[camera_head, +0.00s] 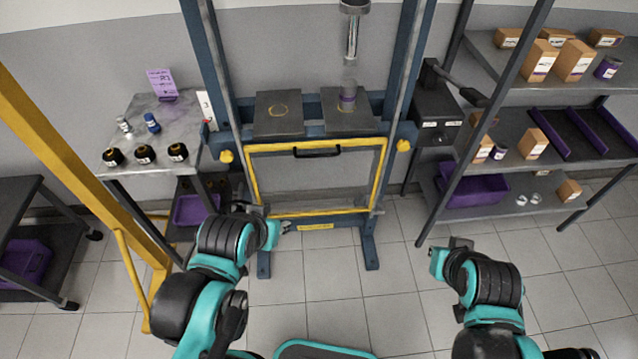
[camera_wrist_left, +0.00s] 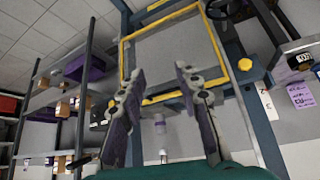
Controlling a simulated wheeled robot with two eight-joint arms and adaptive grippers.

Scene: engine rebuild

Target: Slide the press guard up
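The press guard is a clear panel in a yellow frame (camera_head: 249,180), low between the blue posts of the press. A black handle (camera_head: 317,152) runs along its top edge. The guard frame also shows in the left wrist view (camera_wrist_left: 125,62), which looks upside down. My left gripper (camera_head: 284,227) is near the guard's lower left corner in the head view, apart from the handle. In the left wrist view its two fingers (camera_wrist_left: 160,75) are spread with nothing between them. My right gripper (camera_head: 458,243) is to the right of the press, away from the guard; its fingers are unclear.
Two dark plates (camera_head: 278,113) sit on the press bed above the guard, below the ram (camera_head: 352,35). A side table (camera_head: 190,120) with small parts stands left. A shelf rack (camera_head: 520,120) with boxes stands right. A yellow post (camera_head: 75,165) rises at far left.

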